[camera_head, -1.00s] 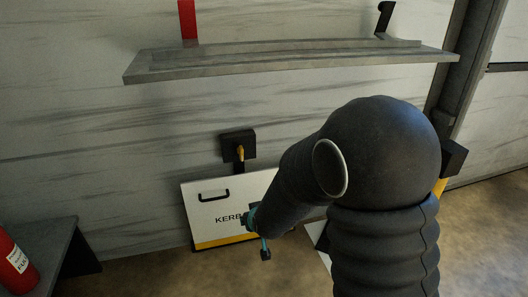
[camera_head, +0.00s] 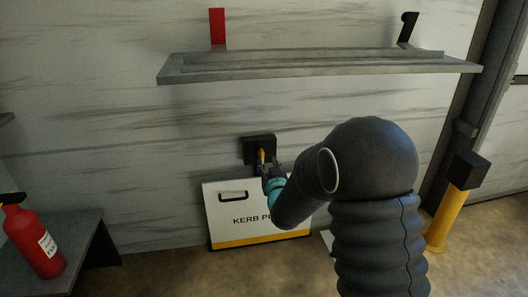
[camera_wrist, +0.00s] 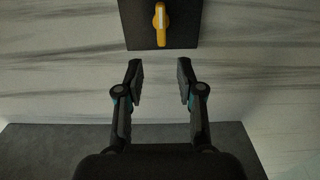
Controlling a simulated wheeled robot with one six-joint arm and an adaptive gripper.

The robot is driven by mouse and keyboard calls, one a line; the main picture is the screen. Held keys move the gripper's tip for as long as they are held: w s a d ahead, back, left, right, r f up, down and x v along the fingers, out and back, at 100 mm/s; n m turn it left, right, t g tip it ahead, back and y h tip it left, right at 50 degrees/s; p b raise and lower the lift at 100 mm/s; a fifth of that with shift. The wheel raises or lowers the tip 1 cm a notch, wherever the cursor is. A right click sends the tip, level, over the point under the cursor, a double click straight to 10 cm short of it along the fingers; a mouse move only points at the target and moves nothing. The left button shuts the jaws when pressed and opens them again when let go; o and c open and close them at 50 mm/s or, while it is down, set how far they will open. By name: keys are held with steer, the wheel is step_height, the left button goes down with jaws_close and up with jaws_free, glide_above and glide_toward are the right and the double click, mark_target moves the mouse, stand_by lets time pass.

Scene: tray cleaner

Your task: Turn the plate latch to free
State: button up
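The plate latch is a yellow handle (camera_head: 261,157) on a dark square block (camera_head: 250,146) fixed to the wall, above a white and yellow plate lettered KERB (camera_head: 225,222). In the wrist view the yellow handle (camera_wrist: 160,24) points straight up and down on the dark block (camera_wrist: 185,28). My gripper (camera_wrist: 158,72) is open and empty, its two fingers apart just short of the handle and roughly in line with it. In the head view my gripper (camera_head: 266,172) is close to the latch, at the plate's top edge, and partly overlaps the block's lower part.
A shelf (camera_head: 300,68) runs along the wall above. A red fire extinguisher (camera_head: 38,242) stands on a grey bench (camera_head: 85,225) at the left. A yellow post with a black top (camera_head: 447,215) stands at the right.

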mark_target(263, 152)
steer(key=x, duration=0.8)
steer(key=shift+w+a, duration=0.2)
steer(key=shift+w, duration=0.15)
jaws_close()
steer(key=shift+d, duration=0.15)
